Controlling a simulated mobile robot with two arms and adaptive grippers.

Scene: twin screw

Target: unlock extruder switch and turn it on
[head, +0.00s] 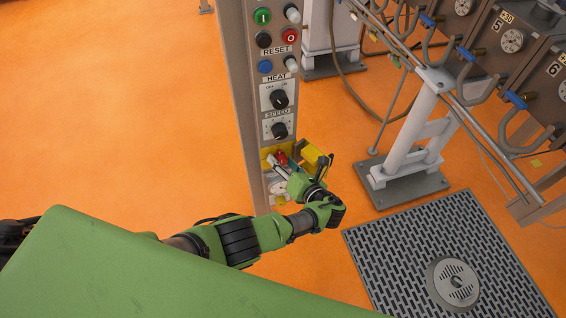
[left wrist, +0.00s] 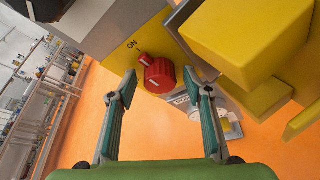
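The red switch knob (head: 281,157) is on a yellow plate low on the control column. In the left wrist view the red knob (left wrist: 159,75) sits on the yellow plate (left wrist: 118,50) beside the word ON. A small red piece sticks out at its upper left. My left gripper (head: 283,167) is in front of the switch. In the left wrist view its two teal-padded fingers (left wrist: 160,82) are apart on either side of the knob, with visible gaps and nothing gripped. I cannot tell how far the tips are from the plate. My right gripper is not in view.
A yellow box-shaped part (left wrist: 250,40) stands close right of the knob, near my right-hand finger. The control column (head: 244,110) carries several buttons, a HEAT knob (head: 279,99) and a SPEED knob (head: 279,130). A white stand (head: 412,135) and floor grate (head: 400,245) are to the right.

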